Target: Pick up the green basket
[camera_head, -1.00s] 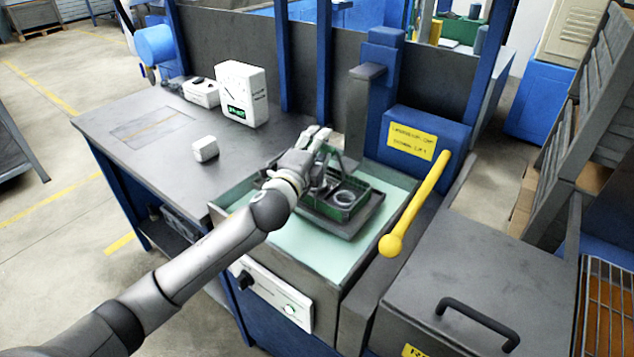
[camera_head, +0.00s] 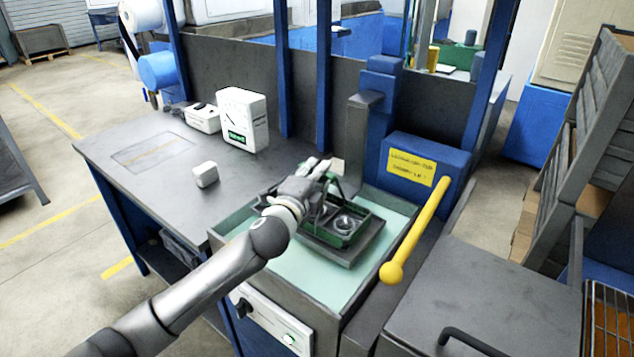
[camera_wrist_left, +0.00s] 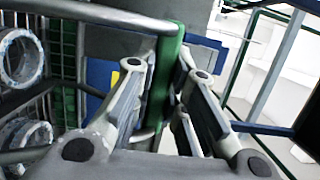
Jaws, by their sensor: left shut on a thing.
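The green basket (camera_head: 372,232) is a small open frame with metal rings (camera_head: 345,223) inside. The arm and hand hide the basket's left side. My right gripper is not in view.
A yellow lever (camera_head: 415,230) rises right of the basin, beside a blue housing (camera_head: 455,165). A dark lid with a black handle is at lower right. A white block (camera_head: 205,175) and a white box (camera_head: 243,120) stand on the otherwise mostly clear table at left.

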